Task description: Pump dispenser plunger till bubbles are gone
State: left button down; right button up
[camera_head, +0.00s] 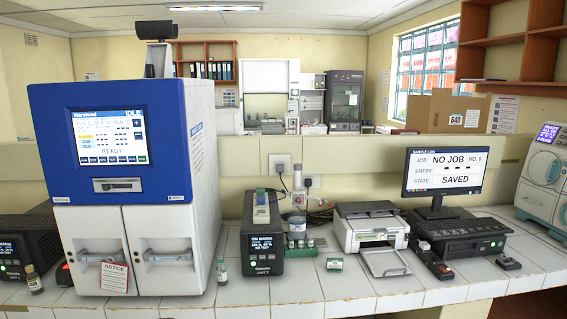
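What looks like a bottle-top dispenser (298,198) stands upright on the white tiled counter, right of a small black instrument (262,240). It is small here, so I cannot make out its plunger position or any bubbles. Neither of my grippers shows in the head view, and nothing is seen touching the dispenser.
A large blue-and-white machine (135,150) fills the left. Cables lie behind the dispenser.

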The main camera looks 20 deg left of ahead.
aim_at(298, 168)
jog(key=z, duration=0.15)
jog(key=i, duration=0.95)
jog(key=u, duration=0.1)
